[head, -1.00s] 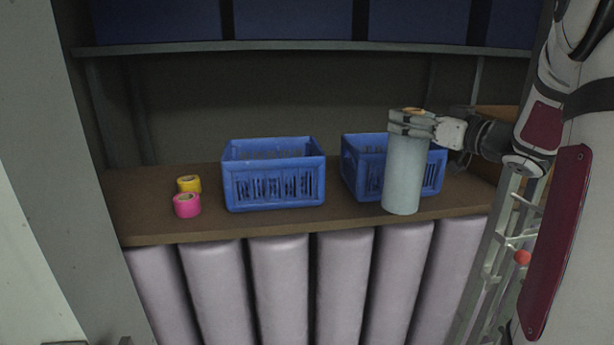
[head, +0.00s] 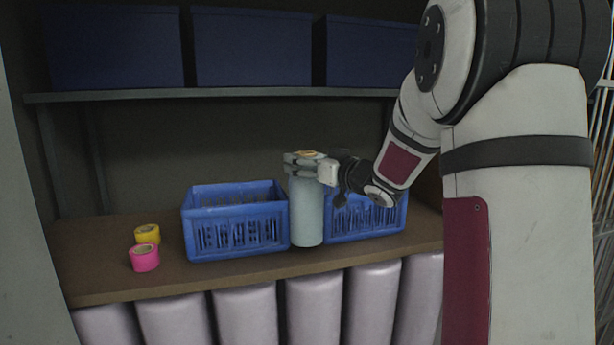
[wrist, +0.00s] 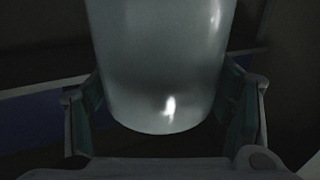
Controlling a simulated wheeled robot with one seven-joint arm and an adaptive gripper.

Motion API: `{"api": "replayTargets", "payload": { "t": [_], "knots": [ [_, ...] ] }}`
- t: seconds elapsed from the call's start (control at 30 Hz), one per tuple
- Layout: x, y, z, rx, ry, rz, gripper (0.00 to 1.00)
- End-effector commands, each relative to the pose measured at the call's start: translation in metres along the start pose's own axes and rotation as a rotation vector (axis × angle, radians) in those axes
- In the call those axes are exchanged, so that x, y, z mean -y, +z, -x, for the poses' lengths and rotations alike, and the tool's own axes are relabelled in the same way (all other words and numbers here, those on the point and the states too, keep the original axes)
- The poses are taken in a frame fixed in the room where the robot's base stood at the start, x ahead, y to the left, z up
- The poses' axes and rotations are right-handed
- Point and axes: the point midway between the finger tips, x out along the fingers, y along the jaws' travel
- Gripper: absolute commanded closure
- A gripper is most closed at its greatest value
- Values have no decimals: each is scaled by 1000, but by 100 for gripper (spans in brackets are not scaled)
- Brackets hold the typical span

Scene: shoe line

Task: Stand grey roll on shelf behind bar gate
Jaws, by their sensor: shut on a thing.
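The grey roll (head: 308,213) is upright, with its lower end in front of the gap between two blue crates in the head view. My gripper (head: 302,160) is shut on the top of the roll. In the wrist view, the roll (wrist: 165,65) fills the space between the two fingers (wrist: 165,112). The brown shelf (head: 215,267) lies beneath the roll. I cannot tell whether the roll's base touches the shelf. No bar gate can be clearly made out now; my arm covers much of the right side.
A left blue crate (head: 237,229) and a right blue crate (head: 366,217) stand on the shelf. A yellow tape roll (head: 147,233) and a pink one (head: 144,258) sit at left. Wrapped pale rolls (head: 246,313) stand below. Some pale bars (head: 604,150) show at far right.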

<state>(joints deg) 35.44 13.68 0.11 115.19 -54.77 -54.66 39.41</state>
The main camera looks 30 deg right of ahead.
Motion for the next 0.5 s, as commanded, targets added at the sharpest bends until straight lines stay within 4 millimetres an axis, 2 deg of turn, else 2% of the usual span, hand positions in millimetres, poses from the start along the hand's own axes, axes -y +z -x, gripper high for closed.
{"api": "replayTargets", "payload": {
  "t": [0.23, 0.5],
  "knots": [
    [1, 28, 0, 1, -2, -3, 87],
    [1, 33, 0, -3, -1, 0, 87]
  ]
}}
